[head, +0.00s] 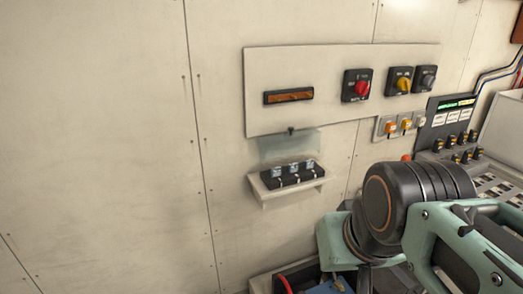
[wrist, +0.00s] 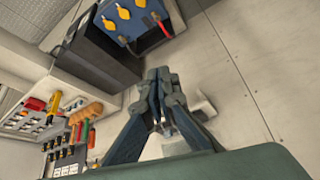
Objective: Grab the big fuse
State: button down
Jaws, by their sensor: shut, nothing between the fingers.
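A small light shelf (head: 305,190) on the wall carries a black fuse block (head: 283,183) with several small clear-blue fuses (head: 293,168) standing in it. I cannot tell from their size here which one is the big fuse. A clear, tinted panel (head: 289,147) hangs on the wall just above them. My gripper (wrist: 160,84) shows in the wrist view with its fingers shut together and nothing between them. No fuse can be made out at its fingertips. In the head view my arm is at the right and the fingers are not visible.
A wall panel (head: 340,60) above the shelf holds a red rotary switch (head: 361,87) and two others. A control console (head: 460,130) stands at the right. In the wrist view, a blue box (wrist: 125,22) with yellow knobs and a rack of colourful handles (wrist: 82,118) lie left. Bare wall fills the left.

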aim_at(276, 172)
jog(key=i+j, duration=0.1)
jog(key=j, duration=0.5)
jog(key=i+j+z, duration=0.2)
jog(key=j+z, duration=0.15)
jog(key=j, duration=0.2)
jog(key=k+j+z, duration=0.1)
jog(key=z, duration=0.3)
jog(key=k+j+z, duration=0.1)
jog(key=z, duration=0.35)
jog(key=k+z, duration=0.15)
jog(key=z, duration=0.25)
jog(key=i, duration=0.35)
